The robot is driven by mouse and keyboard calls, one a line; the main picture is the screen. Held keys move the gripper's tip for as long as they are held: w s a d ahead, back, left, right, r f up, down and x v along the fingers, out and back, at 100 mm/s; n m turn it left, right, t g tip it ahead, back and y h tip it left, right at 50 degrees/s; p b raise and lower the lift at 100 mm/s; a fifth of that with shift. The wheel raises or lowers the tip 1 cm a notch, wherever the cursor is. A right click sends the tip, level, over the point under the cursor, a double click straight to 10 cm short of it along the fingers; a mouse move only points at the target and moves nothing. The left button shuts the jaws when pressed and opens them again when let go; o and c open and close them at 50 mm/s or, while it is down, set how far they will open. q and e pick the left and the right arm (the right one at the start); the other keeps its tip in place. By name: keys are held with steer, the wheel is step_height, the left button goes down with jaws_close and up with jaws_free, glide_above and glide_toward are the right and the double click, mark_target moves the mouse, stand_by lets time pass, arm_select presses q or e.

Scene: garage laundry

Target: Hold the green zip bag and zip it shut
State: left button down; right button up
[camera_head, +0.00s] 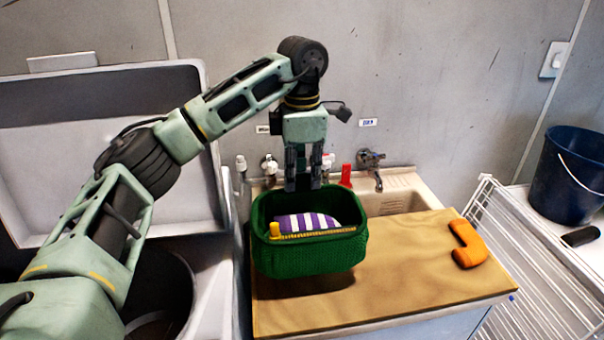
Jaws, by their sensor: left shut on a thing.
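The green zip bag (310,254) is a knitted, box-like pouch over the left part of the wooden board. A dark shadow lies below it, and it looks slightly raised off the board. Its top is open, and a purple and white striped thing (306,222) shows inside. A yellow zip line runs along its front inner edge, with a yellow pull tab (275,231) at the left end. My left gripper (308,186) points down from above and is shut on the bag's back rim. The fingertips are partly hidden there. My right gripper is not in view.
The tan board (400,276) has free room right of the bag. An orange bracket-shaped thing (468,244) lies at its right. A sink (400,200) with taps stands behind. A wire rack (530,260) and a dark blue bucket (568,180) are at right; an open-lidded washer (150,270) is at left.

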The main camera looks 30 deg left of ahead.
arm_select(q)
steer(key=shift+f+b, duration=0.55)
steer(key=shift+f, duration=0.5)
steer(key=shift+f+b, duration=1.25)
steer(key=shift+f, duration=1.25)
steer(key=c, duration=1.8)
jaws_free()
steer(key=shift+r, duration=0.1)
step_height(320, 180, up, 12)
steer(key=shift+f, duration=0.1)
